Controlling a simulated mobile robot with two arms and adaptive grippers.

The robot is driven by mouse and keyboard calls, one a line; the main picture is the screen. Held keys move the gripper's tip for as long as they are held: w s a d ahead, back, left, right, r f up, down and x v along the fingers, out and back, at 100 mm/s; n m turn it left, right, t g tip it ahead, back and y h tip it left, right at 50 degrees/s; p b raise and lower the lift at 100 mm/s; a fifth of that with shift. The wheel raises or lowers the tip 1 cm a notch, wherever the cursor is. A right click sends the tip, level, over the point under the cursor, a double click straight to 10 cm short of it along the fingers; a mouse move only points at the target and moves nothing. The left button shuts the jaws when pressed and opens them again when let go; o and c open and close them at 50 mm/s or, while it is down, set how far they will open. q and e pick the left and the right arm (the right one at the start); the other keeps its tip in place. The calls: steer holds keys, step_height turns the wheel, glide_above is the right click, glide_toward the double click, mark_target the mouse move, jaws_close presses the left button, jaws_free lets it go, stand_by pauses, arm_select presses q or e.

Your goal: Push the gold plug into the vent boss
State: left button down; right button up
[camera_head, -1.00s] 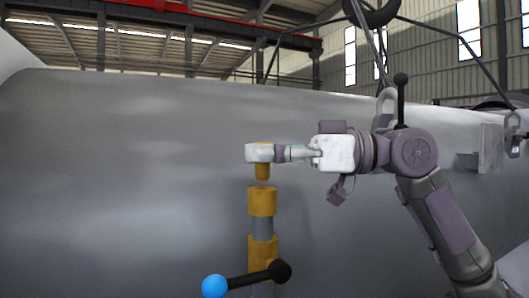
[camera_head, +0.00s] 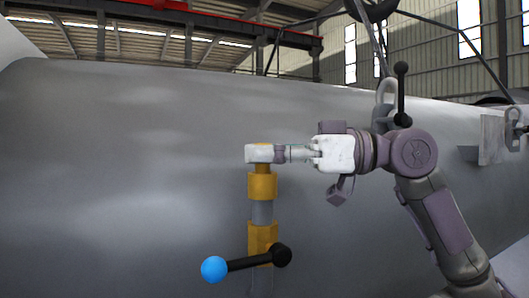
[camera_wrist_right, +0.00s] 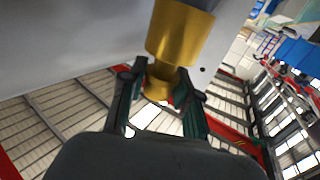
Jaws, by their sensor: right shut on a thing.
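The gold plug (camera_head: 262,168) is upright, with a short part of it showing below the pale end of my right gripper (camera_head: 262,153). The gripper reaches in from the right and is shut on the plug. Directly below is the vent boss (camera_head: 262,186), a wider gold cylinder, and the plug's lower end meets its top. I cannot tell how deep it sits. In the right wrist view, dark fingers (camera_wrist_right: 162,95) close around the narrow plug (camera_wrist_right: 158,84), which runs up to the wide boss (camera_wrist_right: 182,32). My left gripper is out of view.
Below the boss are a grey pipe (camera_head: 262,213) and a gold valve body (camera_head: 262,240) with a black lever (camera_head: 250,263) ending in a blue knob (camera_head: 214,269). The large grey shell (camera_head: 120,170) stands behind. A lifting shackle (camera_head: 386,93) and slings are above my arm.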

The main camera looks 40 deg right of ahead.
steer(key=shift+f+b, duration=0.75)
steer(key=shift+f, duration=0.15)
steer(key=o, duration=1.1)
steer(key=shift+o, duration=0.2)
steer(key=v, duration=1.2)
